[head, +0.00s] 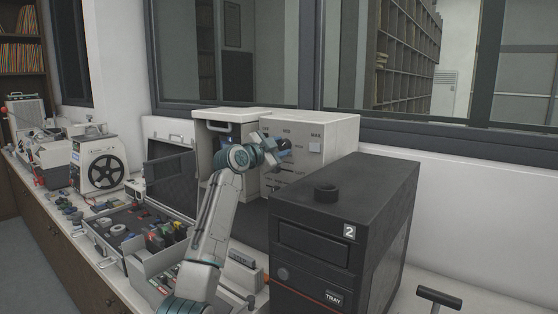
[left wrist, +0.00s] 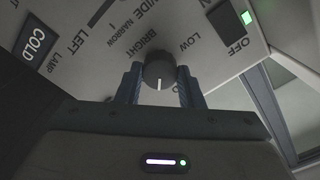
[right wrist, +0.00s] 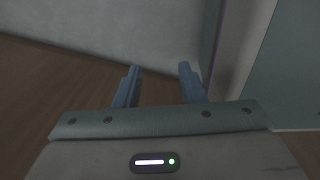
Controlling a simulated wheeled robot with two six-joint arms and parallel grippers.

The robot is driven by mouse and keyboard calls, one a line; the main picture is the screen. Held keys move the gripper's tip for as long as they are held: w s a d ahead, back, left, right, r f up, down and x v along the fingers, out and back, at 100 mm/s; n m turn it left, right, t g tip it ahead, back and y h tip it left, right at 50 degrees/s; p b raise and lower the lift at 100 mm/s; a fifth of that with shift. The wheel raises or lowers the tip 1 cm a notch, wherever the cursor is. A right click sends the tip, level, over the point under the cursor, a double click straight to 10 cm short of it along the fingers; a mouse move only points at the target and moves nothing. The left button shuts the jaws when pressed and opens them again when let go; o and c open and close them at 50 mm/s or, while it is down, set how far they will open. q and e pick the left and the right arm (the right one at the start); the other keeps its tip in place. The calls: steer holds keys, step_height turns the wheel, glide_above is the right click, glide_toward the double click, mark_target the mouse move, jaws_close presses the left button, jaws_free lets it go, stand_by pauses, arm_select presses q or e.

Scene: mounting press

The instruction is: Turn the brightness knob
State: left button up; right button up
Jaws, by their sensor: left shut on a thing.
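The brightness knob (left wrist: 158,66) is a small dark round knob on a pale panel, with "BRIGHT" printed just beyond it and "LOW" to the right in the left wrist view. Its white pointer line faces down in that picture. My left gripper (left wrist: 158,84) has a finger on each side of the knob and is shut on it. In the head view my left gripper (head: 284,149) is at the front panel of the beige machine (head: 340,132), where it hides the knob. My right gripper (right wrist: 157,78) is open and empty, with wall and wooden floor beyond it.
A black box marked "2" and "TRAY" (head: 395,215) stands close to the right of my left arm. An open case of small parts (head: 105,240) lies to the left. A green-lit OFF switch (left wrist: 222,20) and other labels surround the knob.

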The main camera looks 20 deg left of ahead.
arm_select(q)
steer(key=m+b, duration=0.2)
steer(key=m, duration=0.1)
steer(key=shift+f+m, duration=0.2)
steer(key=shift+m, duration=0.1)
steer(key=shift+m+b, duration=0.4)
steer(key=shift+r+m+b, duration=0.15)
steer(key=shift+m+b, duration=0.45)
steer(key=shift+m, duration=0.8)
arm_select(e)
steer(key=shift+w+a+f, duration=0.1)
steer(key=shift+w+f, duration=0.1)
steer(key=shift+w, duration=1.25)
steer(key=shift+w+a+f, duration=0.1)
steer(key=shift+w+f, duration=0.05)
steer(key=shift+w, duration=1.3)
arm_select(q)
steer(key=o, duration=1)
